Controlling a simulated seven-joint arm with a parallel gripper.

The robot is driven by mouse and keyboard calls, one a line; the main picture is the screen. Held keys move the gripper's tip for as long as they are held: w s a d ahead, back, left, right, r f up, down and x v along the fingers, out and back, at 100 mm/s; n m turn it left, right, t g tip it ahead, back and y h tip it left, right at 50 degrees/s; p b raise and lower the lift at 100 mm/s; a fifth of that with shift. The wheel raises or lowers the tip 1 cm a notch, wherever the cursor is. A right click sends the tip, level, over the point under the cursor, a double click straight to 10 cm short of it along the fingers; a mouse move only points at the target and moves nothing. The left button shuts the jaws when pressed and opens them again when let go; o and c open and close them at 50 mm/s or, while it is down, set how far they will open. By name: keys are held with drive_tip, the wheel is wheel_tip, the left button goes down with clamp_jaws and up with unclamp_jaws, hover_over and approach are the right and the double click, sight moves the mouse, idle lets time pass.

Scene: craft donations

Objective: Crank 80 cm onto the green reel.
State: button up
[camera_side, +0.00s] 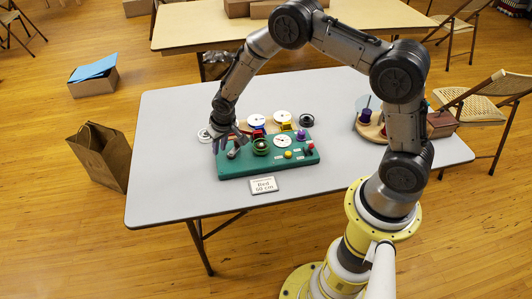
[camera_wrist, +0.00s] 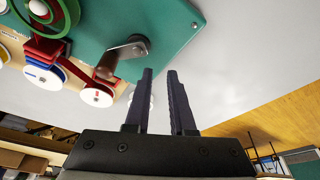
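A green box (camera_side: 240,168) with controls stands on the grey table. The green reel (camera_side: 261,146) sits on its top, left of a white dial (camera_side: 282,141); it also shows at the top left of the wrist view (camera_wrist: 66,18). A grey crank arm (camera_wrist: 128,48) with a brown handle (camera_wrist: 106,65) is at the box's left end. My gripper (camera_side: 231,142) is low over that end. In the wrist view, its two dark fingers (camera_wrist: 160,73) stand apart with nothing between them. The handle is left of the fingers, and I see no contact.
A white card (camera_side: 263,185) leans in front, seeming to read "Red 60 cm". Behind the box are several spools, with red (camera_wrist: 97,96) and blue (camera_wrist: 43,76) ones near my gripper. A round wooden tray (camera_side: 370,130) is at the right. The table's front left is clear.

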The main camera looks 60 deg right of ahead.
wheel_tip(320, 180, up, 7)
drive_tip(key=shift+f, duration=0.2)
idle(0.4)
idle(0.3)
drive_tip(key=shift+o, duration=1.2)
drive_tip(key=shift+d, duration=0.15)
drive_tip(key=shift+o, duration=0.9)
drive_tip(key=d, duration=0.1)
drive_tip(key=s+d, duration=0.1)
drive_tip(key=d, duration=0.1)
drive_tip(key=s+d, duration=0.1)
drive_tip(key=d, duration=0.1)
drive_tip(key=shift+d+f, duration=0.1)
drive_tip(key=shift+d, duration=0.15)
drive_tip(key=shift+s+d+f, duration=0.15)
drive_tip(key=shift+f, duration=3.55)
